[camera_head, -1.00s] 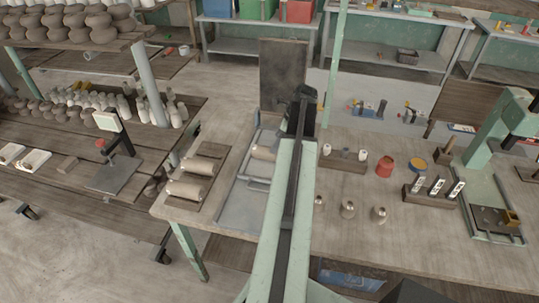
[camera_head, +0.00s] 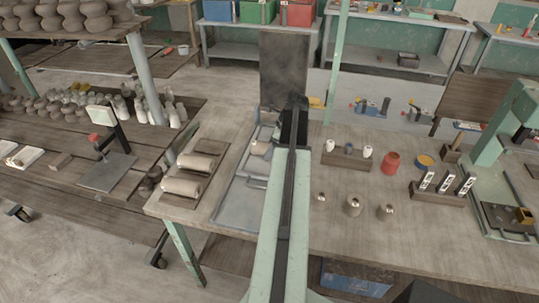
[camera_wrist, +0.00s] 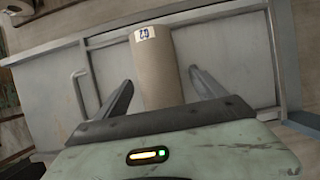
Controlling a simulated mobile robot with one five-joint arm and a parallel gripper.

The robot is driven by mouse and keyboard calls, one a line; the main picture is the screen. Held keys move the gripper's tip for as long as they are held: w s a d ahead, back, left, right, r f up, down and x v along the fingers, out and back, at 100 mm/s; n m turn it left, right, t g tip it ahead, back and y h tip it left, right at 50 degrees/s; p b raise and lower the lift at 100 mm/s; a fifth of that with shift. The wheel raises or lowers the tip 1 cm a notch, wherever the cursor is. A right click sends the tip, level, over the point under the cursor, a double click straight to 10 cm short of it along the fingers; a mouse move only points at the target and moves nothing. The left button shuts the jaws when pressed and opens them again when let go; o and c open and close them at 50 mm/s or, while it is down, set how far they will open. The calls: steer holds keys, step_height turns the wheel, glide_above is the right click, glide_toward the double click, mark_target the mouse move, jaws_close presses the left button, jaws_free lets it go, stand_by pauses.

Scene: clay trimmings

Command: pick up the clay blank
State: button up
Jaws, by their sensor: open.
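The clay blank is a beige cylinder (camera_wrist: 158,75) with a small white label, partly legible, near its far end. It lies in a grey metal tray (camera_wrist: 38,80). In the wrist view my gripper (camera_wrist: 160,76) is open, one finger on each side of the blank, with gaps between fingers and clay. The blank's near end is hidden behind the gripper body. My gripper is mostly hidden there by the arm.
Two similar clay cylinders (camera_head: 182,187) lie on a wooden board left of the tray. The tray has a bar handle (camera_wrist: 80,88).

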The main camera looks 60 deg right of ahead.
steer(key=shift+r, duration=0.1)
jaws_close()
